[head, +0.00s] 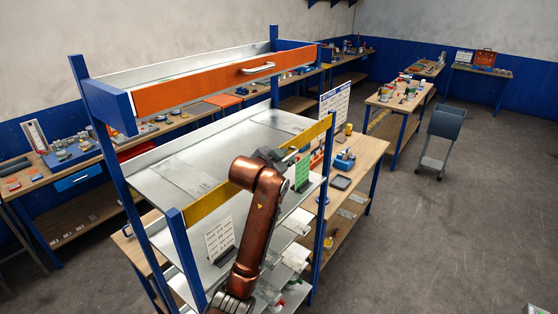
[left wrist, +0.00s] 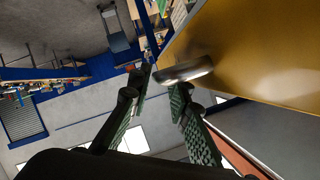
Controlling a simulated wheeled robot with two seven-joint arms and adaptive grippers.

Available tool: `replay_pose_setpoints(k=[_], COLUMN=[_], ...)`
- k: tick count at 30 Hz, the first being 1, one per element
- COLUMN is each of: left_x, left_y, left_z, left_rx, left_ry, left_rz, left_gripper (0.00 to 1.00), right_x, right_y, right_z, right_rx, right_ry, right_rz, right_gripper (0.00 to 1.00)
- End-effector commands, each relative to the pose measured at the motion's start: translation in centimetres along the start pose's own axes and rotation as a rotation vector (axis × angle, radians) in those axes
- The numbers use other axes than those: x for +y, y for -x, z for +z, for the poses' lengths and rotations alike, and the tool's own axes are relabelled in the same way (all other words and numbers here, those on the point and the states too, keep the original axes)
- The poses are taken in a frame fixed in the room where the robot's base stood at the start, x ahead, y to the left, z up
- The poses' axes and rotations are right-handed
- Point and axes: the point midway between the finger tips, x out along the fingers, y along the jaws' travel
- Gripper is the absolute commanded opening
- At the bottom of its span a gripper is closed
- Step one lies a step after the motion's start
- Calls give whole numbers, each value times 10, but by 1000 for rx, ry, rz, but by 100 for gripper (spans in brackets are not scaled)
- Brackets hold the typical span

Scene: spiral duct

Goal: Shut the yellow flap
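The yellow flap (head: 208,205) runs as a narrow band along the front of the blue rack, below the orange front. My copper arm hides its middle. In the left wrist view the flap (left wrist: 262,50) fills the upper right, with a silver bar handle (left wrist: 185,73) on it. My left gripper (head: 278,155) is at the flap, right of its middle. In the left wrist view its two dark green fingers (left wrist: 158,88) are spread apart, close to the handle. The handle overlaps the right fingertip; I cannot tell whether they touch. My right gripper is in neither view.
Above is an orange front (head: 205,85) with a silver handle. A grey metal shelf surface (head: 190,160) lies behind the flap. A green card (head: 302,172) and a white sheet (head: 219,238) stand near the arm. A wooden workbench (head: 362,160) is behind right; the floor at right is open.

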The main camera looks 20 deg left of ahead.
Motion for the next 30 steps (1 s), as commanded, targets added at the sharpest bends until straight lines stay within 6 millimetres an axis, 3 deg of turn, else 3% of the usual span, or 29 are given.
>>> replay_pose_setpoints(k=[6,12,18,30], left_x=[-1,-1,-1,-1], left_y=[48,80,93,94], left_z=[0,0,1,1], left_rx=[3,1,-1,-2], left_ry=[-1,0,0,0], left_rz=[-3,-2,0,0], left_gripper=[18,18,18,18], right_x=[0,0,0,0], right_y=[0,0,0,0], right_z=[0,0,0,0], right_rx=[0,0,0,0], right_ry=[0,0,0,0], right_rz=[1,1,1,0], right_gripper=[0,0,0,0])
